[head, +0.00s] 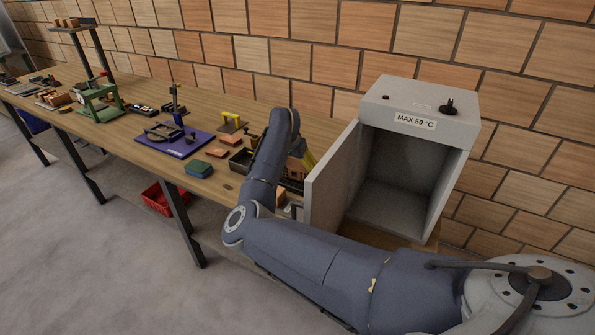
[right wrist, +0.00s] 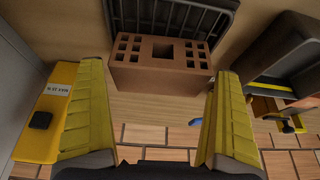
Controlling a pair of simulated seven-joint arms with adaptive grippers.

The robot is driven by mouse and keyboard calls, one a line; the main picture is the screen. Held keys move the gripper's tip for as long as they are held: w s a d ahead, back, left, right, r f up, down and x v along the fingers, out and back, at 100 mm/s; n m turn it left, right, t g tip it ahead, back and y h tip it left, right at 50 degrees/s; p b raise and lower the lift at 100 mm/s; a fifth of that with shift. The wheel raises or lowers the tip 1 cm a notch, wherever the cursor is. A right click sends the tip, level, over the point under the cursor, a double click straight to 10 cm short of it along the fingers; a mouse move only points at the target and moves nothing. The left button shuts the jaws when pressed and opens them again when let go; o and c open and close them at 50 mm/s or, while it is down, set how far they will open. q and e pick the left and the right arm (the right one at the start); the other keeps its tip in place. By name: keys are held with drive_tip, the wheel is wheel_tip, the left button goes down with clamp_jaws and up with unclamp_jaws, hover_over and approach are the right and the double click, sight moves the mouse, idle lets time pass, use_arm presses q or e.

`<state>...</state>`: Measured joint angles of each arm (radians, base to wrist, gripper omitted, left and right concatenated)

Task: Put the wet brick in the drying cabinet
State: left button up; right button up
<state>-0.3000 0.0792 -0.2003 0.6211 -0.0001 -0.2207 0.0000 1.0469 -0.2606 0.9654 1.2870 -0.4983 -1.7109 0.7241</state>
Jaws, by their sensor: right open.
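The drying cabinet (head: 426,115) is a grey box marked "MAX 50 °C" at the right of the head view. Its door (head: 331,178) stands open to the left and its visible inside is empty. A reddish-brown brick with several holes (right wrist: 150,80) shows in the right wrist view beside a dark barred rack (right wrist: 208,14). My right gripper (right wrist: 160,68) is open, with its yellow fingers on either side of the brick and gaps between. In the head view my right arm partly covers that area. My left gripper is not in view.
A yellow box with a label (right wrist: 58,105) is left of the fingers in the right wrist view. The bench (head: 135,120) holds a blue mat (head: 165,147), a green sponge-like block (head: 199,168) and a green stand (head: 97,100).

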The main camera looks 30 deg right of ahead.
drive_tip(key=shift+w+d+f, duration=0.1)
drive_tip(key=shift+d+f, duration=0.05)
drive_tip(key=shift+f, duration=0.25)
drive_tip(key=shift+c, duration=0.2)
drive_tip(key=shift+r, duration=0.1)
drive_tip(key=c, duration=1.2)
drive_tip(key=shift+o, duration=0.2)
